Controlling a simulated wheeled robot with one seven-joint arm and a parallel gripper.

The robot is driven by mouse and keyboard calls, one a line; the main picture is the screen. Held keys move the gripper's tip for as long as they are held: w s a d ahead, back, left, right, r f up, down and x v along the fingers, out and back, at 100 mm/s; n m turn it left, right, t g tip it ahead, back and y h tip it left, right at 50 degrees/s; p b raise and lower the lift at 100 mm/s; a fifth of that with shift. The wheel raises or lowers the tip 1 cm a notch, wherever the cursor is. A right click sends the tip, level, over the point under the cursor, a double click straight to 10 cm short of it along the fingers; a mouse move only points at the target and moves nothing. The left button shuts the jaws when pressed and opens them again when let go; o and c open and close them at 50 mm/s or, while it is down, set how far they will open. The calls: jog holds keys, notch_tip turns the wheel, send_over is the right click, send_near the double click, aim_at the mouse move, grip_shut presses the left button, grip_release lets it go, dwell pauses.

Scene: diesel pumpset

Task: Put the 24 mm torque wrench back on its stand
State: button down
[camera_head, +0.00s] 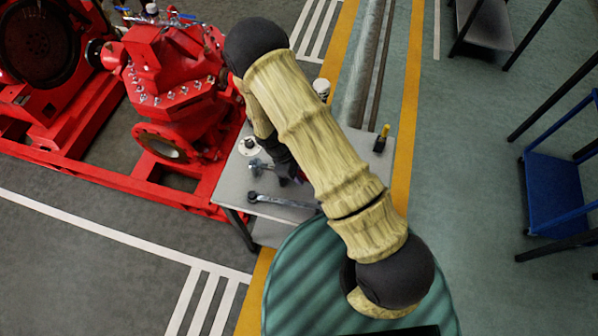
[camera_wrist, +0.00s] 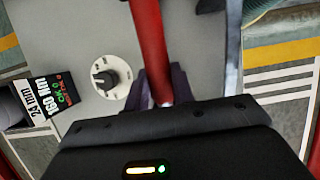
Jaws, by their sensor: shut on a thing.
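My gripper (camera_head: 287,172) is low over the grey metal table in the head view, largely hidden by my arm. In the wrist view its dark fingers (camera_wrist: 159,92) are shut around a red bar, which looks like the handle of the torque wrench (camera_wrist: 147,40). The bar runs up out of the picture, so its far end is hidden there. A dark piece with a white and black label (camera_wrist: 42,100) reading "24 mm 160 Nm" is at the left of the wrist view. I cannot tell whether it belongs to the wrench or the stand.
The table (camera_head: 232,183) also bears a white dial with a black knob (camera_wrist: 104,77), a flat spanner (camera_head: 284,201) near the front edge and a yellow-handled tool (camera_head: 382,138) at the right. The red pumpset (camera_head: 165,75) stands close on the left. A blue cart (camera_head: 555,185) is far right.

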jog(key=shift+f+b, duration=0.35)
jog(key=shift+f, duration=0.2)
jog(key=c, duration=1.1)
grip_release()
jog(key=b+v, duration=0.3)
jog(key=v, duration=1.4)
jog(key=shift+r, duration=0.25)
jog(key=s+d+r+m+t+y, duration=0.2)
jog(key=s+d+r+m, duration=0.2)
jog(key=d+m, duration=0.3)
jog(key=s+d+r+m+t+y, duration=0.2)
jog(key=s+d+r+m, duration=0.2)
jog(key=d+r+m, duration=0.3)
jog(key=d, duration=0.3)
jog(key=shift+s+d, duration=0.2)
jog(key=shift+d, duration=0.2)
